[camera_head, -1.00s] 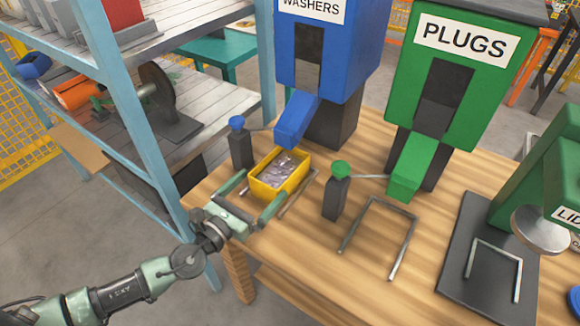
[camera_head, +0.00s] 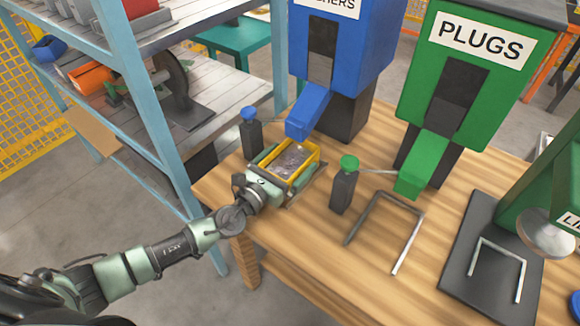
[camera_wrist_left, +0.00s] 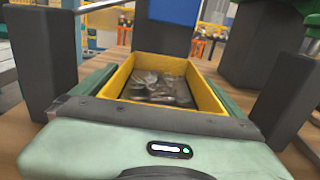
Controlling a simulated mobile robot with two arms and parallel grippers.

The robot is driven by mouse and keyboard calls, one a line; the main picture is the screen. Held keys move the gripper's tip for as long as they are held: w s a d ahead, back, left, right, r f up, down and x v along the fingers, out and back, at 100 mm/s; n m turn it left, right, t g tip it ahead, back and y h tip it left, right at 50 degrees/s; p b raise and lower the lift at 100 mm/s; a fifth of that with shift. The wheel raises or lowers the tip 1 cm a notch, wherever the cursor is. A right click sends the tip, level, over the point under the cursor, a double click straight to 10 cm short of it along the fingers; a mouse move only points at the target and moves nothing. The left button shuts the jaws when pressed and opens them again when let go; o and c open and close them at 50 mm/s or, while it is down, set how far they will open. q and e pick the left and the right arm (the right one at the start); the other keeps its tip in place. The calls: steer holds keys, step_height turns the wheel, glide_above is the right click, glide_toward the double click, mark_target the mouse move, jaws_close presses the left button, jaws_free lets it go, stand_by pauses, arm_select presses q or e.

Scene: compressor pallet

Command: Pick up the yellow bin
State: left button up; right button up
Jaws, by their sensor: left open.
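The yellow bin (camera_head: 313,151) sits on the wooden table under the blue washers chute, holding grey metal washers. It also shows in the left wrist view (camera_wrist_left: 205,94), straight ahead of the palm. My left gripper (camera_head: 288,161) is open, with its green fingers on either side of the bin and its palm close to the bin's near side. I cannot tell whether the fingers touch the bin's walls. My right gripper is not in view.
The blue washers dispenser (camera_head: 340,60) stands behind the bin, its chute just above. A dark post with a blue knob (camera_head: 250,130) stands to the left, one with a green knob (camera_head: 345,185) to the right. A metal frame (camera_head: 388,225) and the green plugs dispenser (camera_head: 465,90) are further right.

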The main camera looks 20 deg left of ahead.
arm_select(q)
steer(key=c, duration=1.6)
steer(key=shift+r, duration=0.15)
steer(key=c, duration=0.4)
steer(key=shift+o, duration=0.2)
